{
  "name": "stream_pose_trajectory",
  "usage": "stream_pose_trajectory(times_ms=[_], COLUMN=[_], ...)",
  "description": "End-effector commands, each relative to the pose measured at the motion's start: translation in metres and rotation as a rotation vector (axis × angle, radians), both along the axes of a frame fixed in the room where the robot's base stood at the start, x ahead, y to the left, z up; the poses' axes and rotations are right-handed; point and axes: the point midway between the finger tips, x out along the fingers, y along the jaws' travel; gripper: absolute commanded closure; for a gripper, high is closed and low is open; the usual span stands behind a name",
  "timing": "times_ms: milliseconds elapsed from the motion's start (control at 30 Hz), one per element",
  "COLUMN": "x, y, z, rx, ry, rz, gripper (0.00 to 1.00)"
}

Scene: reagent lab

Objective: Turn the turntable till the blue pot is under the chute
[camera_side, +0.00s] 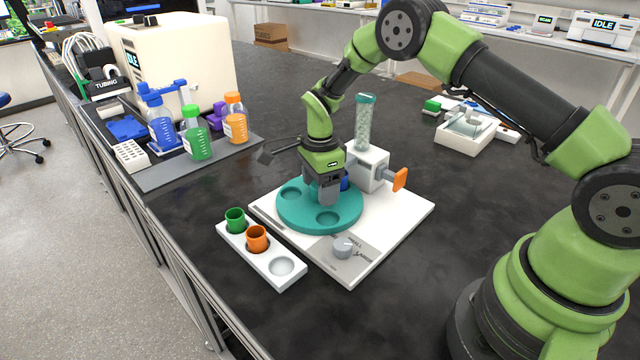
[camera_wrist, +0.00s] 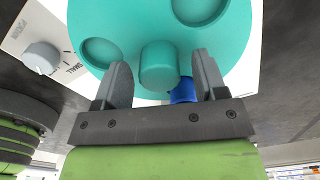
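The teal turntable (camera_side: 303,222) sits on a white base, with two empty round recesses showing. The blue pot (camera_side: 345,183) stands at its back right beside the white dispenser (camera_side: 367,165), partly hidden by my gripper. I cannot tell whether it is directly under the chute, whose outlet is hidden. In the wrist view, a teal knob (camera_wrist: 158,65) rises from the turntable (camera_wrist: 120,18). My gripper (camera_side: 326,200) points down over the turntable. Its fingers (camera_wrist: 160,70) stand either side of the knob with gaps.
A white rack (camera_side: 256,265) in front holds a green pot (camera_side: 235,221) and an orange pot (camera_side: 257,239), with one empty place. A grey dial (camera_side: 343,246) is on the base, an orange handle (camera_side: 400,179) on the dispenser. Bottles stand on a grey mat (camera_side: 165,178) behind left.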

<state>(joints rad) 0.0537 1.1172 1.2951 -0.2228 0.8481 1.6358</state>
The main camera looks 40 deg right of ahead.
Motion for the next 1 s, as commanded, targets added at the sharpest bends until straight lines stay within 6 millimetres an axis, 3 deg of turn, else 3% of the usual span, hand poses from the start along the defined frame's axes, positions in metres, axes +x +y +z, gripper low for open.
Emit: stream_pose_trajectory(times_ms=[167,600,1000], x=[0.0,0.001,0.0], y=[0.0,0.0,0.0], z=[0.01,0.088,0.099], rx=[0.001,0.0,0.0], ry=[-0.001,-0.004,0.0], rz=[0.0,0.0,0.0], gripper=[0.35,0.35,0.35])
